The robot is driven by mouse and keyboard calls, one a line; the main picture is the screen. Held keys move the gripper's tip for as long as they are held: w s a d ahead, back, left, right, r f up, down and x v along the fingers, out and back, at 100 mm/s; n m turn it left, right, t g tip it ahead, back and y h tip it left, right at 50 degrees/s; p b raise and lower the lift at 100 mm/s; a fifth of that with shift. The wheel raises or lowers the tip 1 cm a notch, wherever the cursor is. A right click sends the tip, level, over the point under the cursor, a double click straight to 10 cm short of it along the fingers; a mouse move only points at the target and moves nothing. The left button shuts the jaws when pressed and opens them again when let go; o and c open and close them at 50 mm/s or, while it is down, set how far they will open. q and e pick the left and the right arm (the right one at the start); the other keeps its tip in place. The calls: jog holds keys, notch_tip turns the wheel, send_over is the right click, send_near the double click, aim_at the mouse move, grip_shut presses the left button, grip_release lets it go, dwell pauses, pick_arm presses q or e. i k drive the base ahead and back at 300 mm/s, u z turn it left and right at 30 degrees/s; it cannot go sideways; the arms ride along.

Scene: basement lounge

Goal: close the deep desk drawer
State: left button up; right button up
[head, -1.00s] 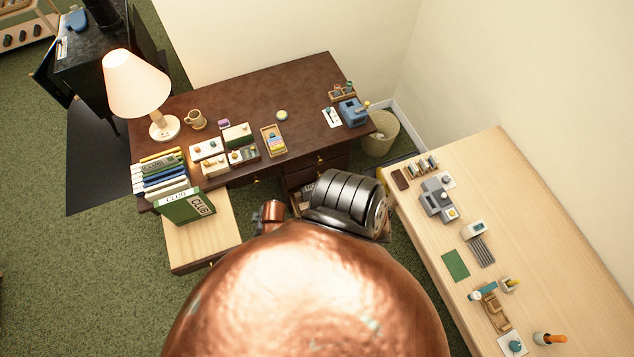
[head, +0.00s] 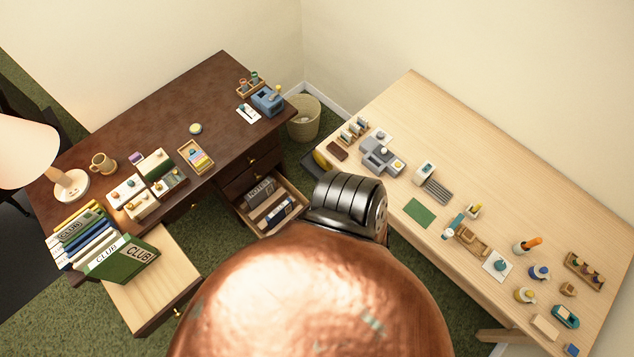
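The deep desk drawer (head: 293,191) is the lowest one in the right pedestal of the dark wooden desk (head: 135,120). It stands pulled out, with grey and dark files or boxes (head: 262,191) inside. Its front is partly hidden behind my own dark, ribbed arm part and copper body. The drawers above it, with brass knobs (head: 251,160), look shut. Neither of my grippers shows in the head view, and I see nothing of mine clearly touching the drawer.
A pale pull-out board or drawer (head: 150,285) sticks out at the desk's left. A green CLUB binder (head: 122,262) overhangs it. A lamp (head: 25,150) stands far left. A waste basket (head: 304,120) sits in the corner. A pale table (head: 520,180) with small items stands right.

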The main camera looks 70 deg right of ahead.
aim_at(255, 219)
jog(key=z, duration=1.8)
jog(key=k, duration=0.85)
jog(key=z, duration=0.1)
